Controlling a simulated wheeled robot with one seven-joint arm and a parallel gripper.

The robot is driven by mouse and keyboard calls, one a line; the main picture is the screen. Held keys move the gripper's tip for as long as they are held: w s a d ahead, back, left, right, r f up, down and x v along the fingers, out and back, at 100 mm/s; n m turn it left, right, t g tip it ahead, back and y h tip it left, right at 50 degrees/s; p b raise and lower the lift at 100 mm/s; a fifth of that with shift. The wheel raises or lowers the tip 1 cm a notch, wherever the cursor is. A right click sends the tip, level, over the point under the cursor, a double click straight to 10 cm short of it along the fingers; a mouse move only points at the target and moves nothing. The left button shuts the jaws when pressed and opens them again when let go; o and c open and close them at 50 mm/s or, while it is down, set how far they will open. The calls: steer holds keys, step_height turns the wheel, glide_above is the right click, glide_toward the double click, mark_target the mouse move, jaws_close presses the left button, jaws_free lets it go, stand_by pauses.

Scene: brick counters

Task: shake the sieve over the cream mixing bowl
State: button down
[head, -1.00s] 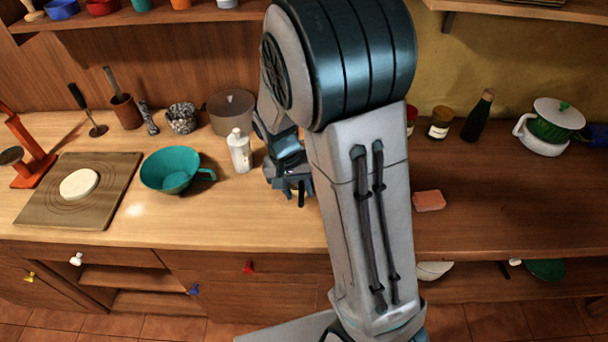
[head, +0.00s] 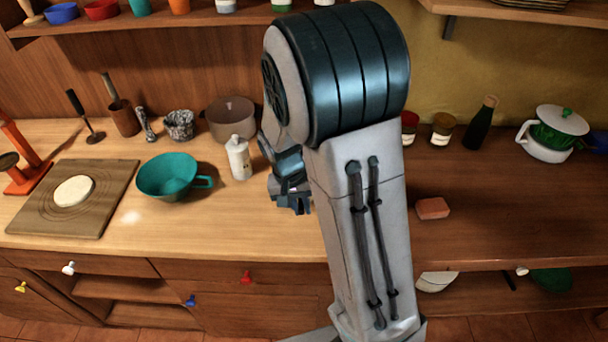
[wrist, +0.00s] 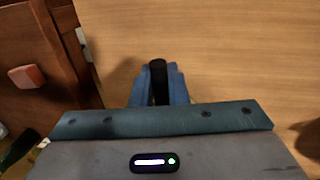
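My gripper (wrist: 158,92) is low over the light wooden counter, its two blue fingers closed around a black handle (wrist: 158,72). The handle's end sticks out just past the fingertips. I cannot see a sieve mesh or rim, so I cannot tell for sure that this handle is the sieve's. In the head view my gripper (head: 292,203) is partly hidden by my arm, right of the white bottle. No cream mixing bowl shows clearly on the counter. A pale bowl (head: 437,282) sits on the lower shelf at right, partly covered by my arm.
A teal handled bowl (head: 168,177) and a white bottle (head: 239,158) stand left of my gripper. A greyish-brown round container (head: 230,119) is behind. A board (head: 38,212) with a white disc lies far left. An orange sponge (head: 432,208) lies right. The front counter is clear.

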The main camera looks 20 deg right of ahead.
steer(key=shift+r, duration=0.2)
steer(key=shift+r+p, duration=1.1)
steer(key=shift+r, duration=0.25)
steer(key=shift+s+r+p, duration=0.2)
steer(key=shift+r+p, duration=0.9)
steer(key=shift+r, duration=0.45)
